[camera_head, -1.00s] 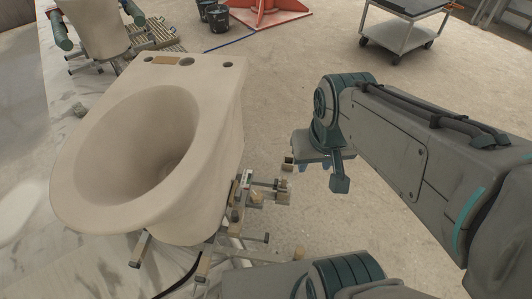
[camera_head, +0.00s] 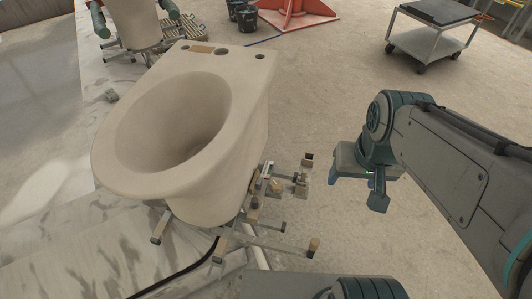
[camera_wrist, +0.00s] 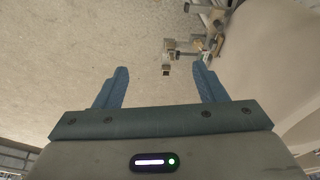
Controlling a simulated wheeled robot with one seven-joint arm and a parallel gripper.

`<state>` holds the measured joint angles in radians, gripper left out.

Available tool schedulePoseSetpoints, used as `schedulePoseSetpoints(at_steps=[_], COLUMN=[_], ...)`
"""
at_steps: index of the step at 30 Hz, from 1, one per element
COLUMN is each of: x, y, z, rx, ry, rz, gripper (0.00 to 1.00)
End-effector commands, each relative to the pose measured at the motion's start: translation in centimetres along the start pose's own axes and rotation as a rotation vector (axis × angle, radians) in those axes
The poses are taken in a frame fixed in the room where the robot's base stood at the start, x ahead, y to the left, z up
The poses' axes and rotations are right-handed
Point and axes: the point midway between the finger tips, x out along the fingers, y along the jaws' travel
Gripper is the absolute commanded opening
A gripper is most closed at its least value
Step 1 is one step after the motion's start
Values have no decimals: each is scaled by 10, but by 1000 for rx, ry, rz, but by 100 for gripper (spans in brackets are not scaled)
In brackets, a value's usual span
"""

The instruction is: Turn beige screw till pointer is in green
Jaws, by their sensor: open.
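A beige toilet-shaped ceramic piece (camera_head: 190,120) sits on a metal frame. A small mechanism (camera_head: 285,180) with beige and tan parts and a small gauge (camera_head: 267,170) juts from the frame's right side. It also shows in the wrist view (camera_wrist: 192,48), above and between my fingers. I cannot tell which part is the screw, and the pointer and green zone are too small to read. My gripper (camera_wrist: 160,85) is open and empty, its two blue fingers apart from the mechanism.
The floor between the mechanism and my wrist is clear.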

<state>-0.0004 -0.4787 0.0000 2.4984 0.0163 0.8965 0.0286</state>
Motion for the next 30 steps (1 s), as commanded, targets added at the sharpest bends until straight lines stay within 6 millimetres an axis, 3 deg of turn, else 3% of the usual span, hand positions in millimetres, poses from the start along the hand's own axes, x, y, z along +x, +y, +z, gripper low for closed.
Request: schedulePoseSetpoints(at_steps=[5,14,23,30], x=[54,162,266,358], y=[-10,-50,-76,-72], z=[6,5,-24,-60], rx=[136,501,905,1249], ry=[-154,-527,-841,-1028], rz=[-86,-354,-665,-944], gripper=[65,65,65,65])
